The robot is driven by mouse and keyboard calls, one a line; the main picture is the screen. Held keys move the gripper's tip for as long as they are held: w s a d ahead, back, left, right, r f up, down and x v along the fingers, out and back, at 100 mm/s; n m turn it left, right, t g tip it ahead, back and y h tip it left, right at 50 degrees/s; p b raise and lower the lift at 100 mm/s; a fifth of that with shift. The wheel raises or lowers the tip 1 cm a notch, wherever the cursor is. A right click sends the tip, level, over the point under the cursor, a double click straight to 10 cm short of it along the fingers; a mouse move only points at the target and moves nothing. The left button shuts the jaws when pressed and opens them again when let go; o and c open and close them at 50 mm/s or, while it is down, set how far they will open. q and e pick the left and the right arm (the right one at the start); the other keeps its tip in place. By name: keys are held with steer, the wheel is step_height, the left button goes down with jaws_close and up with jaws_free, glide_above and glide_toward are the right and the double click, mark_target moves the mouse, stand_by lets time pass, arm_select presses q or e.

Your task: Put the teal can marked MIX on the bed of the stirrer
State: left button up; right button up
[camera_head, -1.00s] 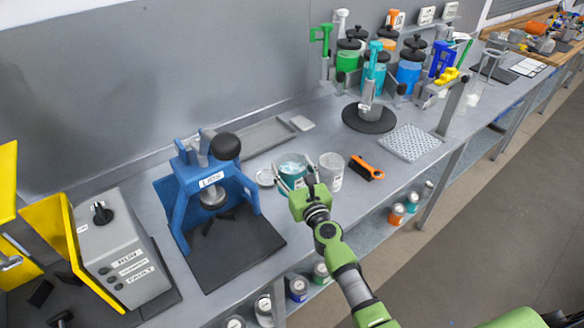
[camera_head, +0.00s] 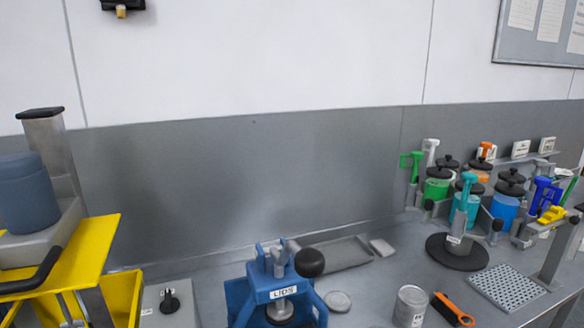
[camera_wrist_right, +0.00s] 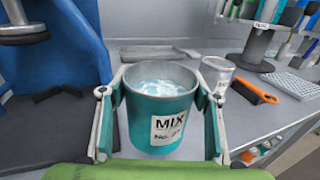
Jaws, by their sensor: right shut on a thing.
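The teal can marked MIX (camera_wrist_right: 160,105) is upright between the fingers of my right gripper (camera_wrist_right: 160,118) in the right wrist view. The gripper is shut on its sides. The can is open on top with pale blue liquid inside, and its label faces the camera. In the head view neither the can nor either gripper shows. A yellow-framed machine (camera_head: 95,245) with a blue-grey drum-shaped part (camera_head: 27,190) stands at the far left. It may be the stirrer; its bed is not clearly seen.
The blue LIDS press (camera_head: 277,290) stands at the bottom centre. Colored jars and a round black stand (camera_head: 457,252) are farther right. The bench between disc and grey can is bare.

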arm_select(q)
step_height(320, 180, down, 8)
steer(key=b, duration=0.7)
arm_select(e)
steer(key=s+a+r, duration=0.1)
steer(key=s+r, duration=0.1)
steer(key=s, duration=1.7)
steer(key=shift+s, duration=0.35)
arm_select(q)
steer(key=c, duration=0.4)
steer(key=shift+o, duration=0.2)
steer(key=shift+s, duration=0.1)
arm_select(e)
steer(key=shift+w+a+f, duration=0.1)
